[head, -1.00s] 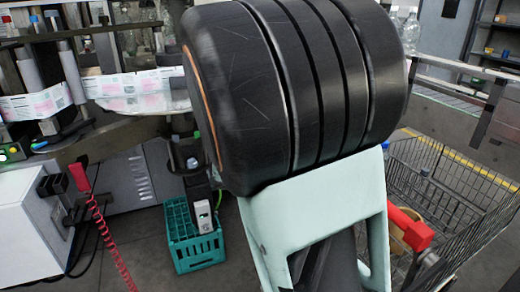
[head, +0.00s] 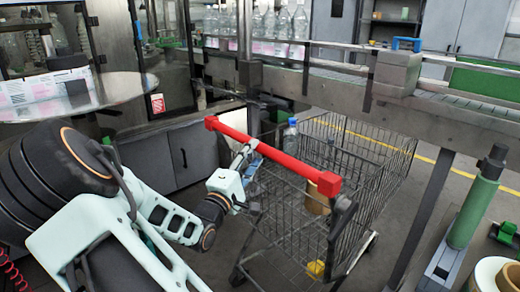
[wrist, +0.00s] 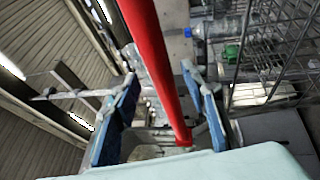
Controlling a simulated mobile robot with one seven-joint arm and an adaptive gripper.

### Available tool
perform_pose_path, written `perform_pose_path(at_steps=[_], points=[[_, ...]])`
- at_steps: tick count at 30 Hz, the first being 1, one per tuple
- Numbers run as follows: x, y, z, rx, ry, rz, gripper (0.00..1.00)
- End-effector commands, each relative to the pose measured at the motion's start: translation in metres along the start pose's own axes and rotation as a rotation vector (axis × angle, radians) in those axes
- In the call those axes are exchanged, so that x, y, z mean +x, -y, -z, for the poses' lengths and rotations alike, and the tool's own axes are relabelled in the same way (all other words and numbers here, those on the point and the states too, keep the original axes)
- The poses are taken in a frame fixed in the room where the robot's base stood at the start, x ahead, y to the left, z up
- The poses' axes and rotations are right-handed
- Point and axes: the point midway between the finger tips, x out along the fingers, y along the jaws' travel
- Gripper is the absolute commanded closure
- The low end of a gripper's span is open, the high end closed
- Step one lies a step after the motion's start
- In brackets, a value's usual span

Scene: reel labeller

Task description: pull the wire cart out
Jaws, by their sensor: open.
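The wire cart (head: 350,165) stands upright on the floor, with its red handle bar (head: 285,162) toward me. The bar also crosses the wrist view as a long red strip (wrist: 158,62). My gripper (head: 247,158) is at the left half of the handle. In the wrist view its two blue fingers (wrist: 163,98) are spread, one on each side of the bar, with gaps between. I cannot tell how deep the bar sits between them. A clear bottle with a blue cap (head: 291,137) and a tan roll (head: 317,198) are in the cart.
A conveyor (head: 440,105) with a support leg runs behind and right of the cart. A green post (head: 474,210) stands at the right. Grey cabinets (head: 178,155) are behind my arm. Some floor shows in front of the cart.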

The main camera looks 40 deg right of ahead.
Motion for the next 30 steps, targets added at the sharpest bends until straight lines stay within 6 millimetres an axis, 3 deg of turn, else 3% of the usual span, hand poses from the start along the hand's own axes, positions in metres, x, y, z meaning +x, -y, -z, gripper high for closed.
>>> perform_pose_path(at_steps=[3, 9, 20, 30], points=[[0.022, 0.000, -0.001, 0.000, 0.003, -0.003, 0.60], [0.043, 0.000, 0.000, 0.001, 0.001, 0.000, 0.60], [0.048, -0.001, 0.000, 0.001, 0.000, 0.000, 0.60], [0.048, -0.001, 0.000, 0.001, 0.000, 0.000, 0.97]])
